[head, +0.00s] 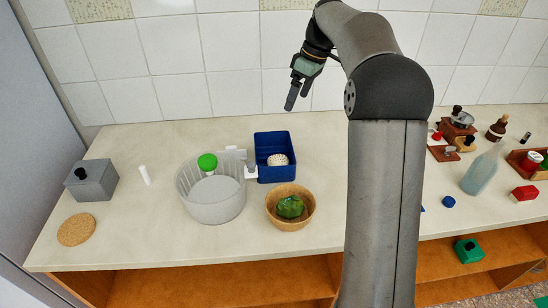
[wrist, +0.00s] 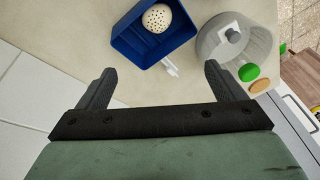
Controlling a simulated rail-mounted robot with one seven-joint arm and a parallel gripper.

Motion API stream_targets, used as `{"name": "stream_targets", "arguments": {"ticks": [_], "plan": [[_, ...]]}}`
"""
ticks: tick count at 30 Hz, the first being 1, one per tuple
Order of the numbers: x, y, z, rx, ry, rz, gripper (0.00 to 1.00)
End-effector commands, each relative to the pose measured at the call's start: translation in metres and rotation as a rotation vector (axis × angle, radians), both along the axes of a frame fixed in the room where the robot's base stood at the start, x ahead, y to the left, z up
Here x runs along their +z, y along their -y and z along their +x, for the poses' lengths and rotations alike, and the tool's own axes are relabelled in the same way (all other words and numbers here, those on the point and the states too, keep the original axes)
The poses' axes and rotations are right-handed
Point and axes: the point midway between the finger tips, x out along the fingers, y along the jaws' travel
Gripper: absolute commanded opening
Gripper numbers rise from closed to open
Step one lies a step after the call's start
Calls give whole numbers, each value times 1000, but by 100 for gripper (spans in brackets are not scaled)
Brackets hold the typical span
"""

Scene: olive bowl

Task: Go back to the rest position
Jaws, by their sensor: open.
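My gripper (head: 297,93) is raised above the counter near the tiled wall in the head view. In the wrist view my gripper (wrist: 158,82) shows two fingers spread apart with nothing between them. Below it on the counter are a blue bin (head: 265,141), holding a white perforated ball (head: 278,160), and a grey round basket (head: 212,210). A wooden bowl (head: 290,221) with a dark green object (head: 290,207) in it stands in front of the blue bin. My arm hides part of the counter to the right of the bowl.
A grey lidded box (head: 92,184), a cork disc (head: 77,230) and a white cylinder (head: 145,175) stand at the left. A green-topped item (head: 207,162) is at the basket. A glass bottle (head: 481,172) and several small items stand at the right. The tiled wall (head: 180,45) is close behind my gripper.

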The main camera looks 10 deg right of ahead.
Motion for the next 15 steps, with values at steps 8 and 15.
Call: {"name": "stream_targets", "arguments": {"ticks": [8, 15], "plan": [[0, 0, 0, 0, 0, 0, 89], [1, -15, -32, -94, -29, -31, 89]]}}
